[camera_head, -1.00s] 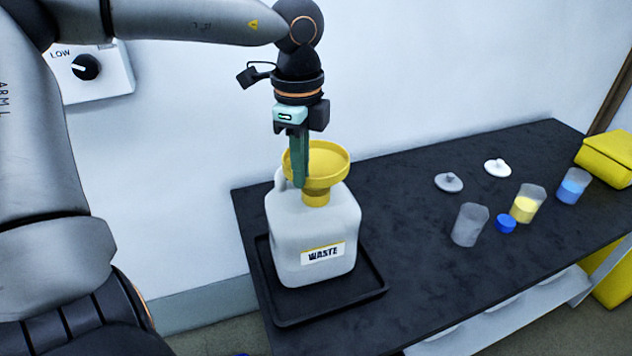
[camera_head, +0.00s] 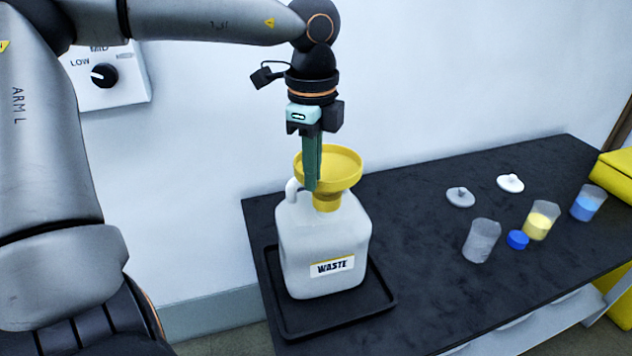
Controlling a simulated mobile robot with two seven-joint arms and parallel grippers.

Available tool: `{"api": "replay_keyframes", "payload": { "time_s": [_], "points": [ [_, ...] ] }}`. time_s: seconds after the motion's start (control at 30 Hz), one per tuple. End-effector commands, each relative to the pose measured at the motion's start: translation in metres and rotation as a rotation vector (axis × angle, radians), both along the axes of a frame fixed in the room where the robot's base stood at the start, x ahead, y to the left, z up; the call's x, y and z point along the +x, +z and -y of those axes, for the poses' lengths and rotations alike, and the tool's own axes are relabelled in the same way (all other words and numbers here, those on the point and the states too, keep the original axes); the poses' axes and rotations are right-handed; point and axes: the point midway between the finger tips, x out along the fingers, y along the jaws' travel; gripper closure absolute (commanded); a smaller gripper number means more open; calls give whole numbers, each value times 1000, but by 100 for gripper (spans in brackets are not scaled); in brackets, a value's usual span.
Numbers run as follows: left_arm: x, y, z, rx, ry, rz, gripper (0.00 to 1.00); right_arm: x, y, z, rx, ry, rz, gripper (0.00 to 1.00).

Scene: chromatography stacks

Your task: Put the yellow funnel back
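The yellow funnel (camera_head: 338,168) is upright at the mouth of the white waste jug (camera_head: 322,238). Its wide bowl is on top and its yellow lower collar is at the jug's top. I cannot tell how far its stem reaches inside. My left gripper (camera_head: 312,187) points straight down at the near left side of the bowl, with its green fingers close together across the rim. It looks shut on the funnel's wall; the far finger is mostly hidden. My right gripper is not in view.
The jug stands in a black tray (camera_head: 378,312) at the left end of the dark bench (camera_head: 420,245). To the right are a clear beaker (camera_head: 481,241), yellow (camera_head: 540,222) and blue (camera_head: 587,205) liquid beakers, a blue cap (camera_head: 517,240) and two lids (camera_head: 460,197) (camera_head: 510,183). A wall dial (camera_head: 104,75) is at left.

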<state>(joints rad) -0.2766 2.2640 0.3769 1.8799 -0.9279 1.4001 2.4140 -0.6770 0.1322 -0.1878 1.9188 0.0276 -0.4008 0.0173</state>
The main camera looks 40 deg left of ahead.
Motion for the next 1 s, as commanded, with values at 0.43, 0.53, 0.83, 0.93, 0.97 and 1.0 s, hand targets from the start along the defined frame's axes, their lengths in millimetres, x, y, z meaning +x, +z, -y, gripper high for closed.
{"api": "replay_keyframes", "payload": {
  "time_s": [0.43,0.53,0.83,0.93,0.97,1.0],
  "points": [
    [0,80,1,1,-1,3,100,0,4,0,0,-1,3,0],
    [0,88,0,1,-1,1,100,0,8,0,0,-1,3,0],
    [0,104,0,0,-1,0,100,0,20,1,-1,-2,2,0],
    [0,109,1,0,-2,1,100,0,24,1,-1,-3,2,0],
    [0,111,0,0,-2,1,100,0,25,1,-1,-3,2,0],
    [0,112,0,0,-2,1,100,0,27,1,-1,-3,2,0]
  ]
}}
